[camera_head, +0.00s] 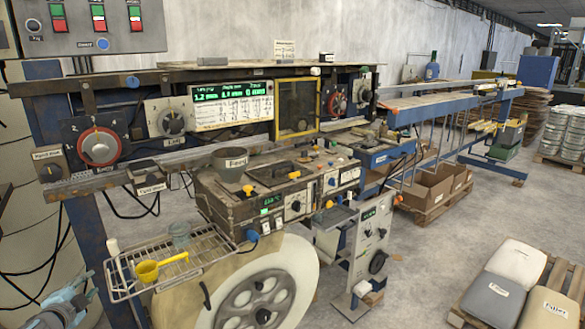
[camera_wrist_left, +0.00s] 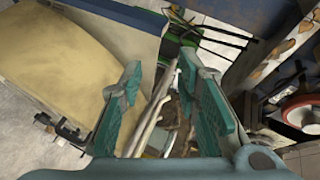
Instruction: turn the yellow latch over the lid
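The machine in the middle of the head view has a dark lid (camera_head: 280,172) on its top, between a grey feed cup and a row of dials. Small yellow parts sit near it: one at the lid's front left corner (camera_head: 248,190) and one at its front edge (camera_head: 294,175). I cannot tell which is the latch, or how it is turned. My left gripper (camera_head: 68,308) is at the bottom left corner, well away from the lid. In the left wrist view its teal fingers (camera_wrist_left: 165,95) are spread, with nothing between them. My right gripper is not in view.
A wire rack (camera_head: 175,262) with a yellow scoop (camera_head: 160,265) and a clear cup (camera_head: 180,233) juts out between my left gripper and the machine. A large white reel (camera_head: 255,290) is below. The feed cup (camera_head: 230,165) stands left of the lid.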

